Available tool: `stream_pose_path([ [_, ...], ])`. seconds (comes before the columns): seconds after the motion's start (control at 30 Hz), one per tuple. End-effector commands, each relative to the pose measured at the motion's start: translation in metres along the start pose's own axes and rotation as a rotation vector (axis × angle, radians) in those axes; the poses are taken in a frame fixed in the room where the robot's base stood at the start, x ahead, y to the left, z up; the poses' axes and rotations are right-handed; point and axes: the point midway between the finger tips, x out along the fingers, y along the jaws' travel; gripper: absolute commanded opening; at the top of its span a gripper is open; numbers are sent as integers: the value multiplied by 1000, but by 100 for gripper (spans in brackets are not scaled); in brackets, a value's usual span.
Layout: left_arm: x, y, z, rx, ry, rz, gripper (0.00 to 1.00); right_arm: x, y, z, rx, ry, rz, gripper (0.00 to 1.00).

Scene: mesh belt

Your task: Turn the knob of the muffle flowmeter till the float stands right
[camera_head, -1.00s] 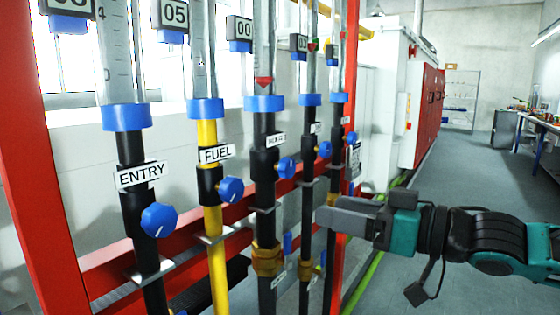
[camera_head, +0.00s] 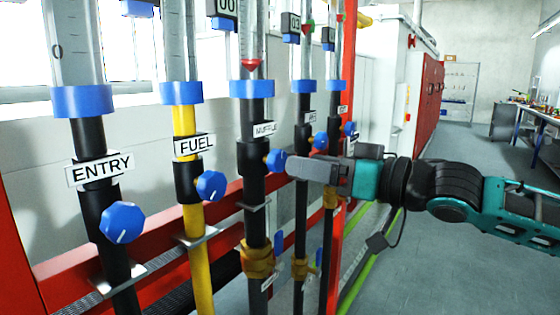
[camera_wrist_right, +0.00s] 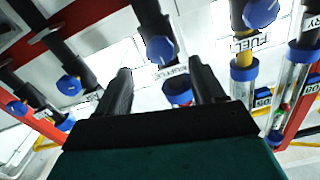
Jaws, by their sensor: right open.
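The muffle flowmeter is a clear tube above a blue collar (camera_head: 253,89) and a black pipe, with a MUFFLE label (camera_head: 264,129). A red cone-shaped float (camera_head: 251,65) stands low in the tube, just above the collar. Its blue knob (camera_head: 276,159) sticks out to the right; it also shows in the wrist view (camera_wrist_right: 160,48). My right gripper (camera_head: 291,166) is open, its fingertips close to the knob. In the wrist view the knob lies ahead between the two fingers (camera_wrist_right: 160,72); I cannot tell whether they touch it. My left gripper is not in view.
The FUEL flowmeter knob (camera_head: 211,185) and ENTRY knob (camera_head: 123,222) stand to the left. Two more flowmeters stand close behind, with blue knobs (camera_head: 320,141). A red frame (camera_head: 60,266) carries the pipes. The floor (camera_head: 440,270) to the right is open.

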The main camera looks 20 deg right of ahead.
Motion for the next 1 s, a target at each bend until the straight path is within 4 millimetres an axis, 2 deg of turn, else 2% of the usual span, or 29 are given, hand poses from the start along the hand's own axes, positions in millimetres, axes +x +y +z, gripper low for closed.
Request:
stream_pose_path([
  [0.2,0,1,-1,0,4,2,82,34,-1,0,1,2,-3,68],
  [0.43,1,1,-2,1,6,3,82,59,-1,-1,0,1,-1,68],
  [0.6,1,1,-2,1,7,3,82,66,0,0,0,0,0,68],
  [0.87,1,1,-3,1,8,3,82,67,0,0,-1,0,0,68],
  [1.0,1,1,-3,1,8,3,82,67,0,0,-1,0,0,55],
])
